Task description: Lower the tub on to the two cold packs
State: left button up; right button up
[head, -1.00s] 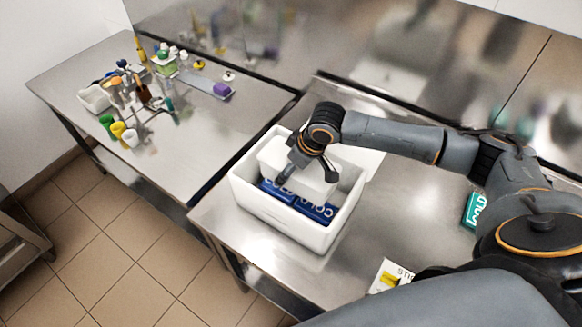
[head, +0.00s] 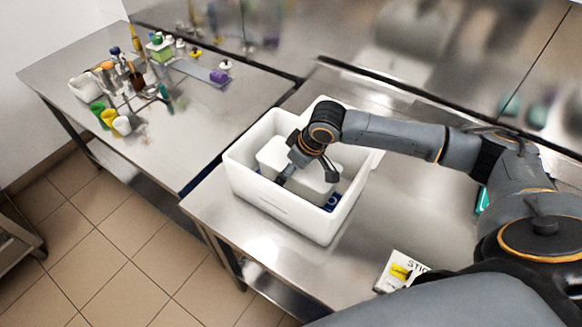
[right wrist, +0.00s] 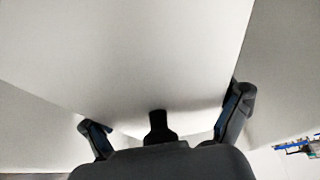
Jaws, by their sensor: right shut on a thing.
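The white tub (head: 272,152) is inside the white open-topped box (head: 285,217), low between its walls. My right gripper (head: 307,172) reaches down from above and is shut on the tub. In the right wrist view the tub's pale face (right wrist: 130,50) fills much of the picture, with my right gripper's fingers (right wrist: 165,112) against it. The other pack is hidden. I cannot tell whether the tub touches the packs. My left gripper is not in view.
A teal pack (head: 482,200) is mostly hidden behind my right arm. A white card with a yellow mark (head: 402,271) lies near the front. A second steel table (head: 190,125) at left holds bottles, cups and a purple item. Steel is clear left of the box.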

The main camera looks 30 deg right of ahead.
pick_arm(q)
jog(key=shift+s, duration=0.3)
pick_arm(e)
jog(key=shift+r, duration=0.1)
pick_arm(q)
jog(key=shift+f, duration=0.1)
pick_arm(e)
jog(key=shift+f, duration=0.5)
jog(key=o, duration=1.6)
jog(key=shift+c, duration=0.2)
jog(key=shift+s+f, duration=0.1)
jog(key=shift+f, duration=0.05)
notch_tip(320, 180, up, 11)
jog(key=p, duration=1.2)
notch_tip(320, 180, up, 3)
jog(key=p, duration=0.2)
jog(key=shift+p, duration=0.3)
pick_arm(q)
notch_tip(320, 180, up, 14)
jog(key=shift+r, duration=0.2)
pick_arm(e)
jog(key=shift+r, duration=1.1)
jog(key=shift+f, duration=0.1)
